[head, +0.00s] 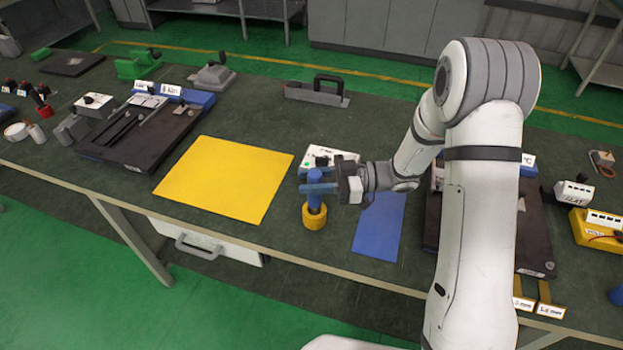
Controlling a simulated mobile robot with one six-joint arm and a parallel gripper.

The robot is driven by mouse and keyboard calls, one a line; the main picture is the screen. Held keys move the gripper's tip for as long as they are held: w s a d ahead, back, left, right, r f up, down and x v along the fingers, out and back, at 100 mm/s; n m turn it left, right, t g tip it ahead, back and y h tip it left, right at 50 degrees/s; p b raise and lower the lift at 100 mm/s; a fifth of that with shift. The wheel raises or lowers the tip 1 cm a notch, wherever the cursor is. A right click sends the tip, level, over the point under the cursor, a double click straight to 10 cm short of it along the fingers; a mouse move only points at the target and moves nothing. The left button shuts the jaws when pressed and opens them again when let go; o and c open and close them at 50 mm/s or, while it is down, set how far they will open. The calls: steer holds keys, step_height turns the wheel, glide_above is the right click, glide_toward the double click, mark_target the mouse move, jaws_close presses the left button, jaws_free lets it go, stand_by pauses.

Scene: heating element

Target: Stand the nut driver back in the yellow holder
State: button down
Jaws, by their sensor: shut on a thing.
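The nut driver (314,202) has a blue handle and stands roughly upright at the middle of the bench. The yellow holder (314,221) is a small round cup at its lower end. The driver's lower end is at or inside the cup; I cannot tell how deep it sits. My gripper (316,182) reaches in from the right and is shut on the nut driver's blue handle, above the holder. The fingers hide part of the handle.
A yellow mat (225,179) lies left of the holder and a blue mat (379,227) lies to its right. A white box (328,158) stands just behind my gripper. Black fixtures (122,139) stand at the left. The bench's front edge runs close in front of the holder.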

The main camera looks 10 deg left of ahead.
steer(key=shift+f+b, duration=0.45)
steer(key=shift+f, duration=0.3)
steer(key=c, duration=1)
jaws_free()
steer(key=b+v, duration=0.1)
steer(key=v, duration=0.6)
steer(key=shift+d, duration=0.35)
steer(key=shift+w, duration=0.15)
